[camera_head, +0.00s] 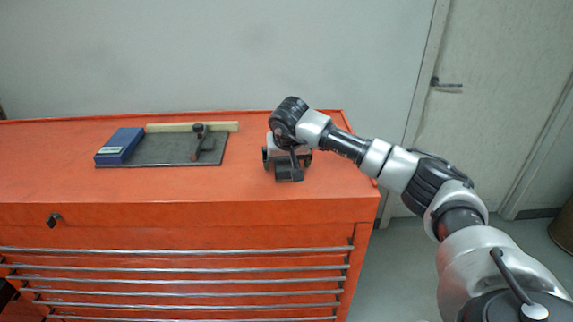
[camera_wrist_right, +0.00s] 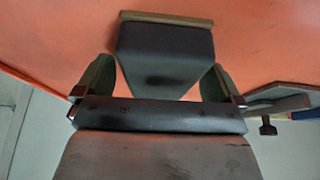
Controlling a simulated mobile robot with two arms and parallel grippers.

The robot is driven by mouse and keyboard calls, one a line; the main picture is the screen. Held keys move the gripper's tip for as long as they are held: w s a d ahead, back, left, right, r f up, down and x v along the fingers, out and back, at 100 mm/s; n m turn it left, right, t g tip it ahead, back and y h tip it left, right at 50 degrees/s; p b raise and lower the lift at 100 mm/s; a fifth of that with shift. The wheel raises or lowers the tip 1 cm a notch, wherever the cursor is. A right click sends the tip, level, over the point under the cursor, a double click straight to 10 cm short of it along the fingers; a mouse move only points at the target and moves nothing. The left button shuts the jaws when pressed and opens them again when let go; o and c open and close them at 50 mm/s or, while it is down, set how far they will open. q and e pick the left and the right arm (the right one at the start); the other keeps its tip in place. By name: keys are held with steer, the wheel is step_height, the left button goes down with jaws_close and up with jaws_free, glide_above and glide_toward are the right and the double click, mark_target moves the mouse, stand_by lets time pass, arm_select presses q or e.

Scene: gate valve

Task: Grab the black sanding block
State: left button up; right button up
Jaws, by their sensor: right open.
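The black sanding block (camera_head: 289,174) lies on the orange cabinet top, right of the middle in the head view. My right gripper (camera_head: 287,160) is over it from behind and hides part of it. In the right wrist view, the block (camera_wrist_right: 165,58) shows as a dark, tapering shape with a tan strip along its far edge. My open right gripper (camera_wrist_right: 157,78) has one greenish finger on each side of the block's narrower near end. I cannot tell whether either finger touches it. My left gripper is in neither view.
Clear orange surface lies between mat and gripper. A wall rises behind; a door (camera_head: 510,100) is at right.

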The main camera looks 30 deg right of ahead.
steer(key=shift+f, duration=0.1)
steer(key=shift+c, duration=0.2)
steer(key=c, duration=1)
steer(key=shift+c, duration=0.2)
